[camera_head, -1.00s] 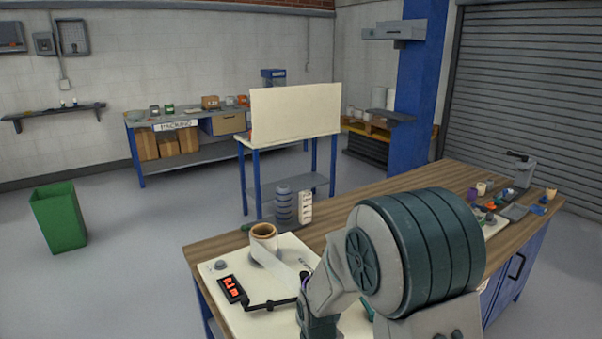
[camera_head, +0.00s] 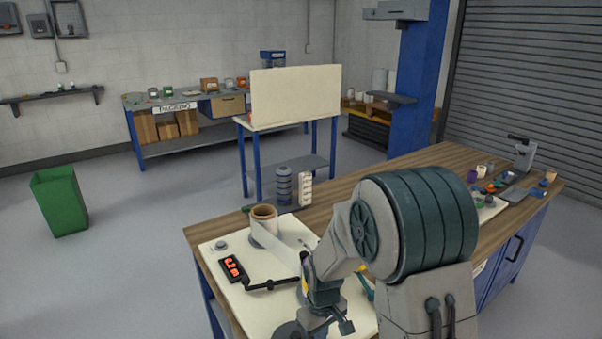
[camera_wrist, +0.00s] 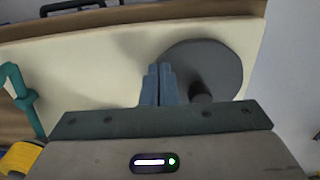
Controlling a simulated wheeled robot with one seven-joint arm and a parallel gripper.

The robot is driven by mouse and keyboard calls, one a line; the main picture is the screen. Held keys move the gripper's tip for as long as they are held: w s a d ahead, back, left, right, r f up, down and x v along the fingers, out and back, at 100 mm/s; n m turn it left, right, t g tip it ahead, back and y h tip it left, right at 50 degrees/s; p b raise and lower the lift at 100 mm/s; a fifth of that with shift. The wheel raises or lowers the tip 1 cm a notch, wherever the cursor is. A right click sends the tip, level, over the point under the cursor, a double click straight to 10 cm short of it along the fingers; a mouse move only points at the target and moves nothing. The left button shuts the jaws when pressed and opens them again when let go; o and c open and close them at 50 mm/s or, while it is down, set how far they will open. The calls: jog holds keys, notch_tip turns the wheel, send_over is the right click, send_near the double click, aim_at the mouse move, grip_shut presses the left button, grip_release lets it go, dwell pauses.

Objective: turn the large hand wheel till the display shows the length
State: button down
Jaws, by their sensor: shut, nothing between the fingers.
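The large hand wheel (camera_wrist: 222,62) is a grey disc on the cream board in the wrist view. A dark upright knob (camera_wrist: 201,93) stands near its lower edge. In the head view the wheel (camera_head: 286,330) shows at the bottom edge, partly hidden by my arm. My gripper (camera_wrist: 159,70) is shut and empty, with its fingers just left of the knob and over or beside the wheel's left edge; I cannot tell whether they touch. The display (camera_head: 233,268) is a black box with red digits too small to read surely. A film roll (camera_head: 264,217) stands behind it, with pale film running toward my arm.
A black arm (camera_head: 268,286) runs from the display across the board. A teal part (camera_wrist: 17,88) stands left of my gripper. A dark stacked roller (camera_head: 284,186) and a white rack (camera_head: 306,188) stand at the bench's back edge. Small items (camera_head: 490,188) crowd the bench's right end.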

jog(key=shift+w, duration=0.65)
jog(key=shift+w+a, duration=0.1)
jog(key=shift+w, duration=0.45)
jog(key=shift+w+a, duration=0.3)
jog(key=shift+w, duration=0.25)
